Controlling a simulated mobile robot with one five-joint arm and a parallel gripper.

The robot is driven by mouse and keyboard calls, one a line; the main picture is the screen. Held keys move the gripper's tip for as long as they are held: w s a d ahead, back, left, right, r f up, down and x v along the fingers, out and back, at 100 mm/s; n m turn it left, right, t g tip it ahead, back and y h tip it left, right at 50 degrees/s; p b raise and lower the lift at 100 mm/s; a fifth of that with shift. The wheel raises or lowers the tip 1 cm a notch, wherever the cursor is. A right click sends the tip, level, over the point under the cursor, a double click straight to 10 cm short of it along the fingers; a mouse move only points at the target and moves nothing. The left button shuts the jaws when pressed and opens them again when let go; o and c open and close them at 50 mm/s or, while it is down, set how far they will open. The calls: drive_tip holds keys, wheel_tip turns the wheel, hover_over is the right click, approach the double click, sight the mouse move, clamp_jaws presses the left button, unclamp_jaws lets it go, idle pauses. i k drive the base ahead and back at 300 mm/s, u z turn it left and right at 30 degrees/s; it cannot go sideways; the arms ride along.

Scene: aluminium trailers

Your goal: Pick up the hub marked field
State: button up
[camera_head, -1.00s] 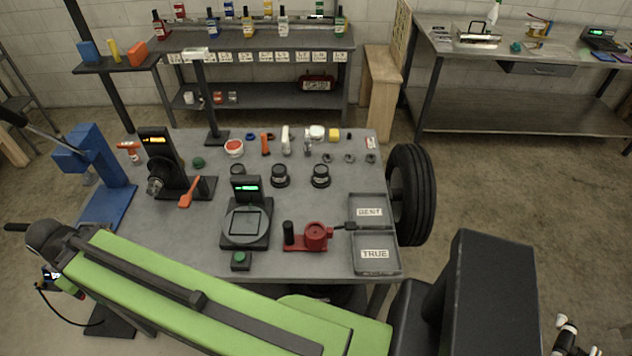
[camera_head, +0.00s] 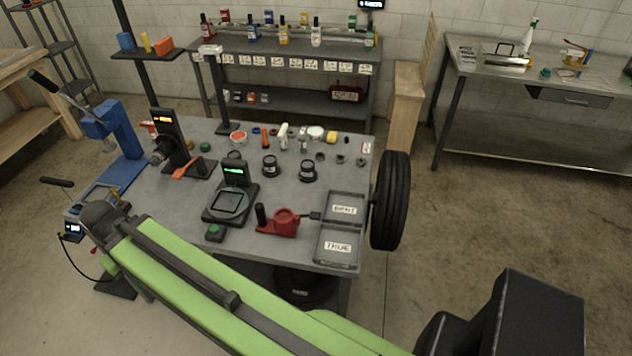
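Two dark, round hub-like parts with pale labels, a left one (camera_head: 269,165) and a right one (camera_head: 307,170), stand upright on the grey workbench (camera_head: 190,237). A similar dark part (camera_head: 235,155) sits behind the scale, partly hidden by its display. The labels are too small to read, so I cannot tell which is marked field. My green arm crosses the lower part of the view, in front of the bench. My gripper does not show, and none of the hub-like parts is seen held.
A scale (camera_head: 228,203), a red fixture (camera_head: 279,222) and trays labelled BENT (camera_head: 345,194) and TRUE (camera_head: 338,262) are near the hubs. A blue press (camera_head: 115,135) stands left and a tyre (camera_head: 390,200) right. The floor (camera_head: 460,225) at right is open.

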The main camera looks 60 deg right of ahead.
sight(305, 175)
drive_tip(key=z, duration=0.15)
drive_tip(key=i, duration=0.9)
drive_tip(key=u, duration=0.05)
